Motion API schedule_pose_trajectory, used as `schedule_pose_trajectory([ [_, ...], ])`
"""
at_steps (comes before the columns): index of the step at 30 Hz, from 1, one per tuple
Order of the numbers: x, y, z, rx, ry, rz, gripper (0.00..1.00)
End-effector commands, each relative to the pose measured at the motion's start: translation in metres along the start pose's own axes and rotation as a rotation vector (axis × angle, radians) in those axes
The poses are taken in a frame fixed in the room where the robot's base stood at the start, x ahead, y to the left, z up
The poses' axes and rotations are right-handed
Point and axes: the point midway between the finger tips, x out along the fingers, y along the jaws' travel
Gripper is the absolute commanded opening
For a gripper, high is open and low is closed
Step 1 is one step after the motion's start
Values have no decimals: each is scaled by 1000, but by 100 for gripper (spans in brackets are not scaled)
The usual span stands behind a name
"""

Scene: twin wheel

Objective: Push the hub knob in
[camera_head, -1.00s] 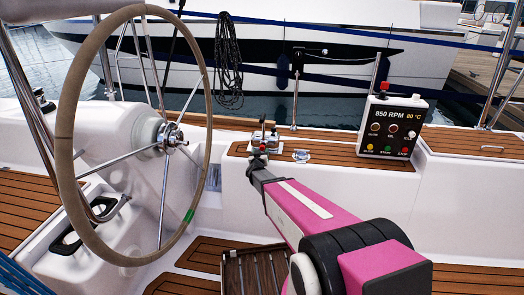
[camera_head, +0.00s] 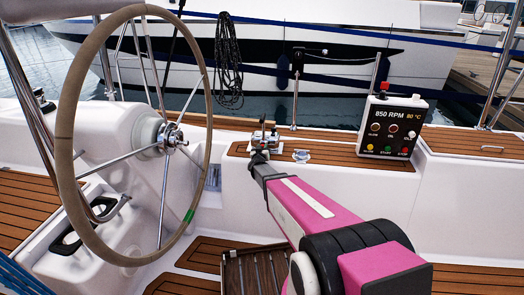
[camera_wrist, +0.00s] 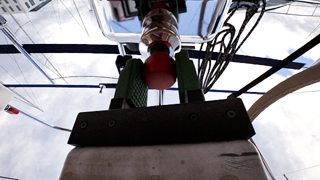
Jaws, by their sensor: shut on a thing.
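In the wrist view a round red knob (camera_wrist: 159,72) sits on a shiny metal stem between my gripper's two green fingers. My gripper (camera_wrist: 160,62) is shut on this knob, with one finger on each side. In the head view my gripper (camera_head: 259,158) is at the small metal lever unit (camera_head: 272,140) on the teak-topped ledge. A lever stands up from this unit. My gripper and arm hide part of the unit, and how far in the knob sits cannot be told.
The large steering wheel (camera_head: 70,110) stands at the left, clear of my arm. A control box (camera_head: 393,127) reading 850 RPM stands on the ledge at the right. A small metal fitting (camera_head: 301,156) lies just right of the lever unit. Another boat (camera_head: 330,75) is behind.

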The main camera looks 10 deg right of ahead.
Motion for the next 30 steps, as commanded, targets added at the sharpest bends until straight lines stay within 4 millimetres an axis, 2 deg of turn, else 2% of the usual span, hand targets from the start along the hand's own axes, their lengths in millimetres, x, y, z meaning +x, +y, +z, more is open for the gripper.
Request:
schedule_pose_trajectory([
  [3,11,0,0,0,1,1,0],
  [11,12,0,0,0,1,0,0],
  [12,12,0,0,0,0,0,46],
  [13,12,0,0,0,0,0,56],
  [14,12,0,0,0,0,0,59],
  [23,10,0,0,0,0,0,59],
  [30,-9,1,0,0,-1,-1,59],
])
